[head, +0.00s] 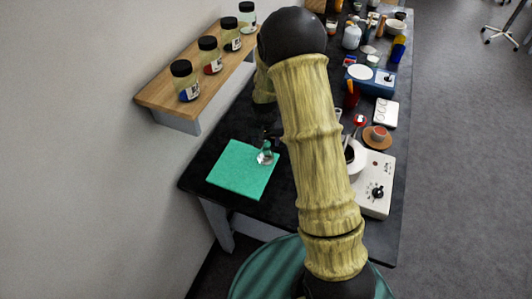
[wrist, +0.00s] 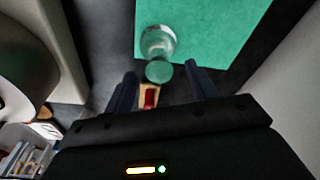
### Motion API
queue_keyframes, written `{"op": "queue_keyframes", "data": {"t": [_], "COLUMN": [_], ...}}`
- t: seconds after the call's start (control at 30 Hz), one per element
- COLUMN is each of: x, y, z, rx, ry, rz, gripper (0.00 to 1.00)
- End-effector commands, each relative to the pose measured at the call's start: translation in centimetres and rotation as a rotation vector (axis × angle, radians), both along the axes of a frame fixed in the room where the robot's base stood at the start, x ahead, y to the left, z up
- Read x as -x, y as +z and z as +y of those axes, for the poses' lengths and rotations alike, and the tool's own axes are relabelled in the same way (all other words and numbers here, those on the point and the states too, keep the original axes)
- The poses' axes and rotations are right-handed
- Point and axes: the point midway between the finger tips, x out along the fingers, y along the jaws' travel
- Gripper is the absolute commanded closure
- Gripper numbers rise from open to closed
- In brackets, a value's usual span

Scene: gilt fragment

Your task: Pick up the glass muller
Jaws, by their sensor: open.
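The glass muller (head: 265,154) is a small clear glass piece. In the head view it stands at the right edge of a green mat (head: 240,172) on the dark table. In the wrist view the muller (wrist: 158,50) shows just beyond my fingertips, at the edge of the green mat (wrist: 215,25). My gripper (wrist: 162,80) is open, with one dark finger on each side of the muller's near end in the picture. I cannot tell whether the fingers touch it. In the head view my arm hides most of the gripper (head: 272,134).
A wooden wall shelf (head: 160,92) with several black-lidded jars is left of my arm. Right of it stand a white hotplate (head: 374,185) with a dial, a white bowl (head: 358,158) and a brown saucer (head: 386,141). Bottles and small items crowd the table's far end.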

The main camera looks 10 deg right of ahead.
Motion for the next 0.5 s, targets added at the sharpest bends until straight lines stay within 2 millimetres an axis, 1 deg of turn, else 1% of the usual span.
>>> {"op": "queue_keyframes", "data": {"t": [0.3,0.4,0.5], "x": [-0.5,-0.6,-0.7], "y": [-3.5,-4.1,-4.3], "z": [-0.3,-0.3,-0.3], "rx": [0.0,0.0,0.0], "ry": [0.0,0.0,0.0], "rz": [0.003,0.0,-0.001], "gripper": [0.43,0.43,0.43]}}
